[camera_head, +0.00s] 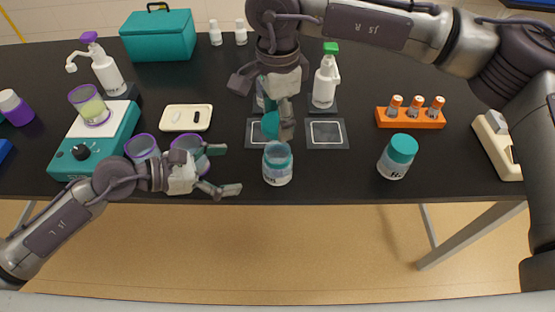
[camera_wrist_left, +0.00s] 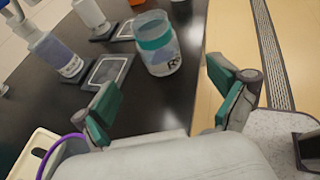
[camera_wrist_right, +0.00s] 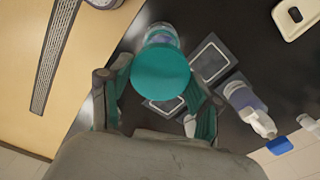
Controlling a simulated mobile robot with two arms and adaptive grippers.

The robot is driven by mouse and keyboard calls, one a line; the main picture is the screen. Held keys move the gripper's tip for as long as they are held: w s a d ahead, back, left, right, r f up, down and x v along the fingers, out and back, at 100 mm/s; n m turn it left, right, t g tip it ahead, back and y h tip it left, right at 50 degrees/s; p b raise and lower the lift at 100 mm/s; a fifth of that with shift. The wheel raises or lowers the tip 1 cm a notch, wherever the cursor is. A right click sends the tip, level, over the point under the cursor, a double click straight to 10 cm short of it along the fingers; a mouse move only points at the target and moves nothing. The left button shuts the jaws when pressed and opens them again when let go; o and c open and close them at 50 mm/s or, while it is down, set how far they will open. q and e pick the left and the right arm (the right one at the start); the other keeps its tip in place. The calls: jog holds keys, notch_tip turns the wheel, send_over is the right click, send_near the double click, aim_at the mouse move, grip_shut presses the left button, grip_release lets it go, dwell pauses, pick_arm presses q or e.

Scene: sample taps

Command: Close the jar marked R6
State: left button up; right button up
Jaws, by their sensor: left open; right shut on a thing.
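The jar marked R6 (camera_head: 277,166) stands uncapped near the table's front edge; it is clear with a teal neck band, and its label shows in the left wrist view (camera_wrist_left: 160,55). My right gripper (camera_head: 285,118) is shut on a teal lid (camera_head: 270,124), held tilted above the jar and apart from it in the head view. In the right wrist view the lid (camera_wrist_right: 160,72) hides much of the jar (camera_wrist_right: 160,35). My left gripper (camera_head: 224,170) is open and empty to the left of the jar, its fingers (camera_wrist_left: 163,90) pointing towards it.
A jar with a teal lid (camera_head: 397,157) stands to the right. An orange rack (camera_head: 410,118) with small vials is behind it. Purple-rimmed cups (camera_head: 142,149) are close to my left gripper.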

aim_at(277, 164)
pick_arm(q)
jog(key=shift+w+d+f, duration=0.25)
jog(key=shift+w+d, duration=0.1)
jog(key=shift+w, duration=0.05)
pick_arm(e)
jog(key=shift+w+f, duration=0.15)
jog(key=shift+w, duration=0.15)
pick_arm(q)
jog(key=x, duration=1.1)
jog(key=shift+d, duration=0.15)
pick_arm(e)
jog(key=shift+s, duration=0.1)
pick_arm(q)
jog(key=c, duration=1.8)
jog(key=shift+o, duration=0.2)
pick_arm(e)
jog(key=shift+f, duration=2.45)
